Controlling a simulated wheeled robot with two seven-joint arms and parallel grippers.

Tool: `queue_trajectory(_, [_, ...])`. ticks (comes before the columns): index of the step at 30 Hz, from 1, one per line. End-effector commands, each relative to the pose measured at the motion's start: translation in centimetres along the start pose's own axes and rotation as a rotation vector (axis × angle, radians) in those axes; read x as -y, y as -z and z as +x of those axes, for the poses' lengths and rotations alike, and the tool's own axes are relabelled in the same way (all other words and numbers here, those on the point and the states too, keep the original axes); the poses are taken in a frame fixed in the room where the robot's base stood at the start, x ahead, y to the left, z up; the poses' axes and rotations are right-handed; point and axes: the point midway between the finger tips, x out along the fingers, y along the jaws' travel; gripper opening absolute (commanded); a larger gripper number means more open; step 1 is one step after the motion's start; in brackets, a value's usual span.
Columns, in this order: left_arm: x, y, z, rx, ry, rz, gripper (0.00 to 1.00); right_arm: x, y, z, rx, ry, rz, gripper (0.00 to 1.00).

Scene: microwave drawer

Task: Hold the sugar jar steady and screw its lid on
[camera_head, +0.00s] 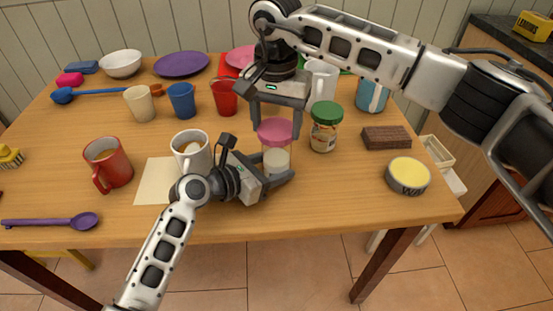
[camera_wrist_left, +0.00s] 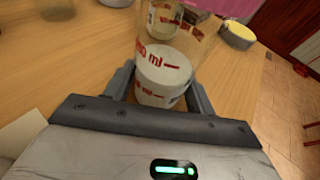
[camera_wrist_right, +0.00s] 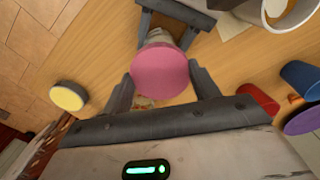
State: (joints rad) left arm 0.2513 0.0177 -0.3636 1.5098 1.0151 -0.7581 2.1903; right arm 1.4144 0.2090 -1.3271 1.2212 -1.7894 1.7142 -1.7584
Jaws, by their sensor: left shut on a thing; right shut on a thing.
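The sugar jar (camera_head: 276,161) is clear with white contents and stands upright near the table's front edge. Its red markings show in the left wrist view (camera_wrist_left: 165,68). The pink lid (camera_head: 275,131) sits at the jar's mouth, roughly level; I cannot tell whether it is fully seated. My left gripper (camera_head: 277,178) is shut on the lower part of the jar from the front left. My right gripper (camera_head: 275,128) comes down from above and is shut on the lid. In the right wrist view the lid (camera_wrist_right: 160,72) lies between the fingers and hides most of the jar.
A green-lidded jar (camera_head: 325,127) stands close on the right. A white mug (camera_head: 192,150) stands close on the left, by a cream paper (camera_head: 153,184). A red cup (camera_head: 223,97) is behind. A brown block (camera_head: 386,138) and a yellow-topped tin (camera_head: 407,175) lie to the right.

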Motion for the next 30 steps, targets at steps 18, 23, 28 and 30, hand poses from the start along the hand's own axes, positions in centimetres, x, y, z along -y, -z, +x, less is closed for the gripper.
queue_trajectory(18, [-0.01, 0.04, 0.0, -0.001, 0.0, 0.0, 0.42, 0.01, 0.0, 0.81, 0.0, 0.0, 0.0, 0.4])
queue_trajectory(23, [-0.01, 0.04, 0.0, -0.001, 0.0, 0.0, 0.42, 0.01, 0.0, 0.8, 0.0, 0.0, 0.0, 0.4])
queue_trajectory(28, [-0.01, 0.04, 0.0, -0.001, 0.0, 0.0, 0.42, 0.0, 0.01, 0.8, 0.0, 0.0, 0.0, 0.4])
queue_trajectory(30, [-0.01, 0.04, 0.0, -0.001, 0.0, 0.0, 0.42, 0.0, 0.01, 0.83, 0.0, 0.0, 0.0, 0.4])
